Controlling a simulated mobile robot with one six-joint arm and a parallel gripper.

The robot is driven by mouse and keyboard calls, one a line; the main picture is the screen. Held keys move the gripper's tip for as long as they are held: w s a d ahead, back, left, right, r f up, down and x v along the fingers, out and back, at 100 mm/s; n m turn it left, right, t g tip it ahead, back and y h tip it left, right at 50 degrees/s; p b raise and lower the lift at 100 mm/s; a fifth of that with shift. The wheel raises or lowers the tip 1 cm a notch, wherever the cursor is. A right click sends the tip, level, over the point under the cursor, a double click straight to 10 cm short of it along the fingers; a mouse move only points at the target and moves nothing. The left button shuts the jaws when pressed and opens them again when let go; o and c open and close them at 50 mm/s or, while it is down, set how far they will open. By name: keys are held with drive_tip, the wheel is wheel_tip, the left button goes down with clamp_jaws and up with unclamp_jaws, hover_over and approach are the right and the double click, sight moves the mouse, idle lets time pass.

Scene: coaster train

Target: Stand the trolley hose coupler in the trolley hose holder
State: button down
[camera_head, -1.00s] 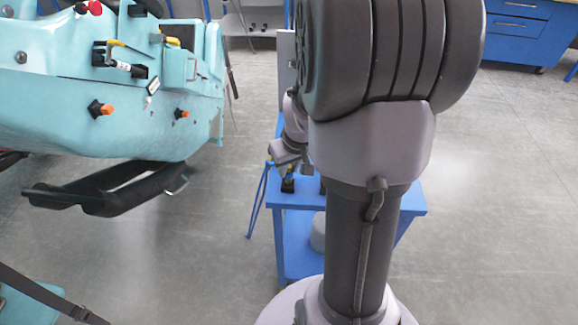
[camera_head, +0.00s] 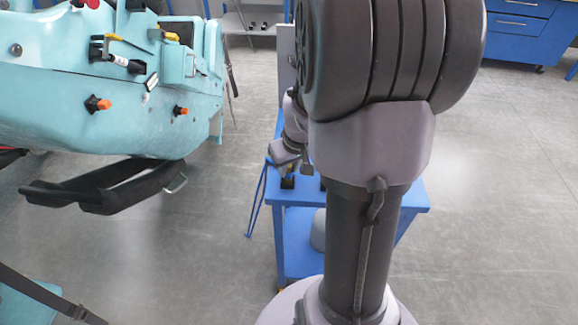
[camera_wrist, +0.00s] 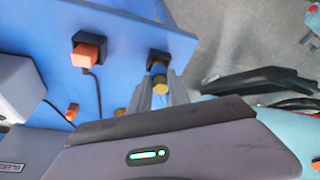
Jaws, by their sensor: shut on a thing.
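The trolley hose coupler is a small brass-yellow piece (camera_wrist: 160,86) in the wrist view, held between the fingers of my gripper (camera_wrist: 158,92). Its far end meets a black square holder (camera_wrist: 158,57) near the edge of the blue trolley top. I cannot tell how deep it sits in the holder. In the head view my gripper (camera_head: 290,164) is over the trolley's left part, with the black holder (camera_head: 287,183) right below it and a bit of yellow between. My fingers and wrist hide part of the coupler.
An orange coupler (camera_wrist: 88,52) sits in another black holder on the blue trolley (camera_head: 400,196), its cable trailing. A pale box (camera_wrist: 20,88) is beside it. The turquoise coaster car (camera_head: 60,110) stands left, with a black bar (camera_head: 105,190). Grey floor is open on the right.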

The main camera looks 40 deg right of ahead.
drive_tip(key=shift+f, duration=0.15)
drive_tip(key=c, duration=1.1)
unclamp_jaws()
drive_tip(key=shift+c, duration=0.2)
drive_tip(key=p+v, duration=0.7)
drive_tip(key=v, duration=1)
drive_tip(key=shift+s+r, duration=0.15)
drive_tip(key=shift+r, duration=0.05)
